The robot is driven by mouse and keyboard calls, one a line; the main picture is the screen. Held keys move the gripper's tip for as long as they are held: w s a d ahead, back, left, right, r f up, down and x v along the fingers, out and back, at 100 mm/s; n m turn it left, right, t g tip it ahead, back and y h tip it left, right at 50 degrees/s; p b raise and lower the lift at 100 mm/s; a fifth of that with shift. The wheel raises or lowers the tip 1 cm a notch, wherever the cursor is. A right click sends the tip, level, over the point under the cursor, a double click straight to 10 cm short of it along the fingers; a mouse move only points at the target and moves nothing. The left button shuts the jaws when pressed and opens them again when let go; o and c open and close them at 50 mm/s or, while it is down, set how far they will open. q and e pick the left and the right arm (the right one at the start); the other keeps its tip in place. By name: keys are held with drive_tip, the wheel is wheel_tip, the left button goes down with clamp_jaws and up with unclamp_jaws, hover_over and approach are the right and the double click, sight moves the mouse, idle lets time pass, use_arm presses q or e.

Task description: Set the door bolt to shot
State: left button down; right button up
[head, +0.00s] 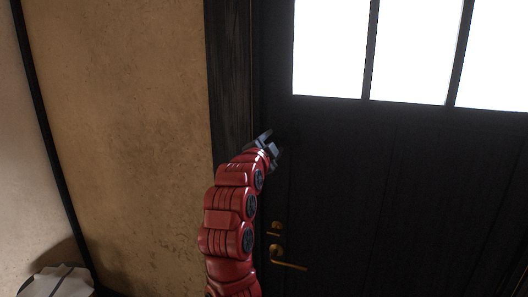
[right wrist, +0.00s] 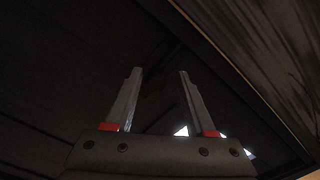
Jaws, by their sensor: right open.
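The dark door (head: 400,190) fills the right half of the head view and looks closed against its frame. My right gripper (head: 268,143) is at the door's left edge, close to the dark frame post. In the right wrist view my right gripper (right wrist: 160,76) is open, its two fingers apart against a very dark surface. A faint dark shape shows between and beyond the fingertips, but I cannot tell whether it is the door bolt. The bolt is not clearly visible in either view. My left gripper is not in view.
A brass lever handle (head: 288,264) and a small brass lock fitting (head: 275,228) sit low on the door's left side. Bright window panes (head: 415,50) fill the door's top. A clay wall (head: 125,130) stands left of the frame post (head: 230,90). A pale object (head: 57,282) is at lower left.

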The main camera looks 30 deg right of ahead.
drive_tip(key=b+v, duration=0.3)
drive_tip(key=v, duration=1.4)
drive_tip(key=shift+b, duration=0.35)
drive_tip(key=shift+w, duration=0.15)
